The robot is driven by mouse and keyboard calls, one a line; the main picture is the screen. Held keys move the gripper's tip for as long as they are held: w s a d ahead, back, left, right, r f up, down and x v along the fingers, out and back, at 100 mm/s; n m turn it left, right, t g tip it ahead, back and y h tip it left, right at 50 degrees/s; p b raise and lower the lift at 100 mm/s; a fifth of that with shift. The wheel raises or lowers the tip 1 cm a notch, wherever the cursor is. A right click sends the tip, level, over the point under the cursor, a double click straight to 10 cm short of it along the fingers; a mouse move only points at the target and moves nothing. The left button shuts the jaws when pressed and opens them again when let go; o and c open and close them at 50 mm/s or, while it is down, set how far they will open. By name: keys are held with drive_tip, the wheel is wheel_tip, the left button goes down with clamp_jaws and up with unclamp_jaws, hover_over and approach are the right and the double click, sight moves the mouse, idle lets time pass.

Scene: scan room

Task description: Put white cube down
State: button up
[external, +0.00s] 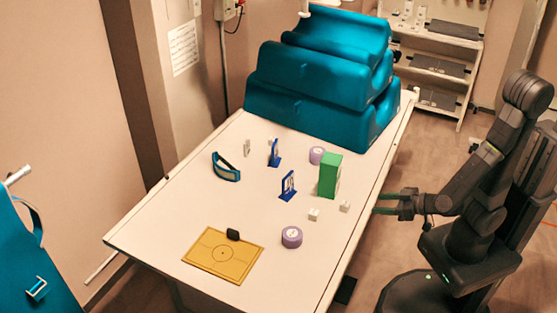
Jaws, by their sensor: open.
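Two small white cubes sit on the white table (190,225) near its right edge. One white cube (314,214) is farther left, and the other white cube (345,206) is closer to my gripper. I cannot tell which one the task means. My gripper (378,203) is open and empty at the table's right edge. Its fingers point left toward the cubes and are apart from both.
A green box (329,176) stands just behind the cubes. Purple rolls (291,237) (316,155), blue stands (288,186) (274,153) and a teal band (226,168) are nearby. A yellow board (223,254) lies in front, and teal cushions (315,95) fill the far end.

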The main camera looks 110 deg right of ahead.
drive_tip(key=b, duration=0.2)
approach(345, 203)
drive_tip(key=x, duration=0.5)
drive_tip(key=shift+f, duration=0.15)
drive_tip(key=b+x, duration=0.1)
drive_tip(key=x, duration=0.3)
drive_tip(key=shift+f, duration=0.3)
drive_tip(key=shift+w+d+f, duration=0.15)
drive_tip(key=shift+w+d, duration=0.15)
drive_tip(key=shift+w, duration=0.05)
drive_tip(key=c, duration=1.1)
drive_tip(key=shift+c, duration=0.2)
